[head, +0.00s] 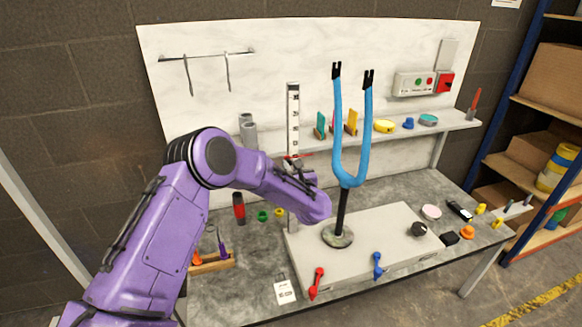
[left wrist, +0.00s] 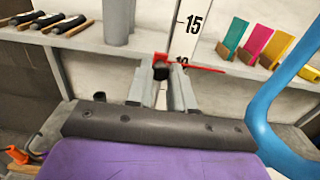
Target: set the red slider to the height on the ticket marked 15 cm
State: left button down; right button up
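A white upright ruler (head: 293,110) with black numbers stands at the back of the bench. The red slider (left wrist: 205,66) sits on it, its thin pointer across the 10 mark in the left wrist view, below the 15 mark. The slider (head: 303,155) also shows in the head view, partly hidden by my arm. My left gripper (left wrist: 165,80) has its fingers close on both sides of the slider's dark knob and looks shut on it. A white ticket (head: 285,291) lies at the bench front; its print is too small to read. My right gripper is not in view.
A blue fork frame (head: 348,150) stands on a black post right of the ruler, close to my left arm. A shelf (head: 445,124) behind holds grey cylinders (head: 248,130) and coloured cards (head: 352,122).

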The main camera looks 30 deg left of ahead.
pick_arm(q)
notch_tip(320, 180, up, 5)
jog(key=shift+b, duration=0.75)
jog(key=c, duration=1)
grip_release()
jog(key=b+v, duration=0.3)
jog(key=v, duration=0.7)
jog(key=shift+s+d+b, duration=0.15)
jog(key=shift+s+b, duration=0.1)
jog(key=shift+b, duration=0.05)
